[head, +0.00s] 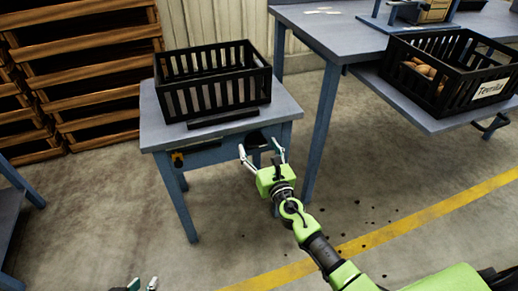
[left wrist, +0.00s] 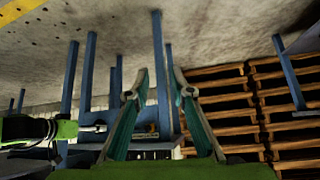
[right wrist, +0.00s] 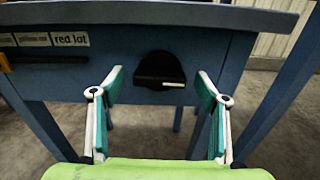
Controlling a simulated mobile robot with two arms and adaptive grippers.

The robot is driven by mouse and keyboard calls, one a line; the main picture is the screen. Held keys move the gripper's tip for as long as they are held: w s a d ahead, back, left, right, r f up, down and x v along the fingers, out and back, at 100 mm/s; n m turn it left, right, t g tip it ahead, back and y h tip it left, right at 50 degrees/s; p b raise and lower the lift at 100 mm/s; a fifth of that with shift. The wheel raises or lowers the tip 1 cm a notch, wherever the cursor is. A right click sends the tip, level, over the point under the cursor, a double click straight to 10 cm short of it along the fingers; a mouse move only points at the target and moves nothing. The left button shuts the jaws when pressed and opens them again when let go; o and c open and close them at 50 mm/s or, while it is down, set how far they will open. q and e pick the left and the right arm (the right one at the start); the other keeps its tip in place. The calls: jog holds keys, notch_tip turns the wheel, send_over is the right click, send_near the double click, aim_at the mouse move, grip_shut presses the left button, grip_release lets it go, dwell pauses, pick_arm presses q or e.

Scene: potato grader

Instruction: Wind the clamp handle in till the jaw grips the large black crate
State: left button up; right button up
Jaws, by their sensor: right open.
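An empty black slatted crate (head: 213,90) sits on the small blue-grey table (head: 160,130). A dark bar (head: 222,122) lies on the tabletop along the crate's front; I cannot tell whether they touch. A black rounded part (head: 257,140), possibly the clamp handle, is at the table's front apron; it also shows in the right wrist view (right wrist: 158,66). My right gripper (head: 262,158) is open and empty just in front of this part, which appears between its fingers (right wrist: 159,92). My left gripper (left wrist: 155,88) is open and empty, low at the head view's bottom edge (head: 142,285).
A larger table (head: 310,25) stands at the right, with a labelled black crate (head: 488,88) of potatoes on its lower shelf. Wooden pallets (head: 80,75) are stacked at the left. The small table's apron carries labels (right wrist: 70,40).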

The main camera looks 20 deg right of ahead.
jog(key=c, duration=1.1)
